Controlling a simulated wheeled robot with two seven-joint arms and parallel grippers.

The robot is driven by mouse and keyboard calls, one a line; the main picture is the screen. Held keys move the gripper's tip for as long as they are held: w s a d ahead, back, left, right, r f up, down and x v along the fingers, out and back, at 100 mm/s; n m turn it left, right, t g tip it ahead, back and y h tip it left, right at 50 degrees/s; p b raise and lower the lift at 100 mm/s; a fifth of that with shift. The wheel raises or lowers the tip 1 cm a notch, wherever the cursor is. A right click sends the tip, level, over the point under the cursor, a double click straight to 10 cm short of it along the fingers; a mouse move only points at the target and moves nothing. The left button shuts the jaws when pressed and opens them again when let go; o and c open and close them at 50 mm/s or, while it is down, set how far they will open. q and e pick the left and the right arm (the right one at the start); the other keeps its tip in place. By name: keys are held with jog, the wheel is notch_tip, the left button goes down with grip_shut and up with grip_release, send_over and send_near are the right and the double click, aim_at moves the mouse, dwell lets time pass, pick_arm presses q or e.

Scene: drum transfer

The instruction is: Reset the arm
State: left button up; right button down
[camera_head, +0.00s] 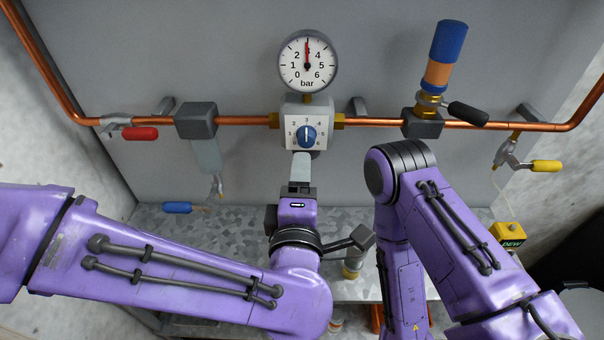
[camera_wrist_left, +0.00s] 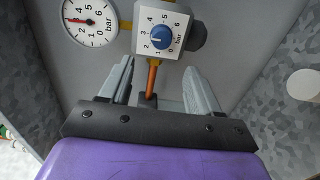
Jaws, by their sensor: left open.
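My left arm comes in from the left, and its open, empty gripper (camera_head: 301,160) points up at the wall panel. Its fingers end just below the regulator box (camera_head: 306,112) with the blue knob (camera_head: 307,136). In the left wrist view the two grey fingers (camera_wrist_left: 158,78) stand apart below that box (camera_wrist_left: 161,28), and nothing is between their tips that I can tell is held. My right arm (camera_head: 440,235) is bent, its elbow up and its forearm down. Its gripper does not show.
A round gauge (camera_head: 308,62) has its red needle straight up. A copper pipe (camera_head: 375,122) crosses the panel. Valves with red (camera_head: 140,133), blue (camera_head: 177,208), black (camera_head: 468,113) and yellow (camera_head: 546,166) handles stick out. A blue and orange cylinder (camera_head: 442,62) stands at upper right. A yellow box (camera_head: 508,233) sits at right.

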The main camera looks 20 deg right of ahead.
pick_arm(q)
jog(key=shift+w+d, duration=0.1)
jog(key=shift+d, duration=0.1)
jog(key=a+f+m+g+y+b, duration=0.1)
jog(key=a+f+m+g, duration=0.1)
jog(key=a+f, duration=0.65)
jog(key=w+a+f+m+g+y, duration=0.15)
jog(key=a+f, duration=0.35)
jog(key=f, duration=0.6)
jog(key=s+a+f+m+g+y+b, duration=0.1)
jog(key=a+f+m+g+y, duration=0.15)
jog(key=a+f, duration=0.55)
jog(key=s+a+f+m+g+y+b, duration=0.1)
jog(key=s+a+f+g+y, duration=0.3)
jog(key=s+a+f, duration=1.4)
jog(key=s+a+g, duration=0.1)
jog(key=a+g, duration=0.1)
jog(key=g, duration=0.1)
jog(key=shift+s+a+f+y+b, duration=0.15)
jog(key=shift+s+a+y+b, duration=0.15)
jog(key=shift+s+y+b, duration=0.1)
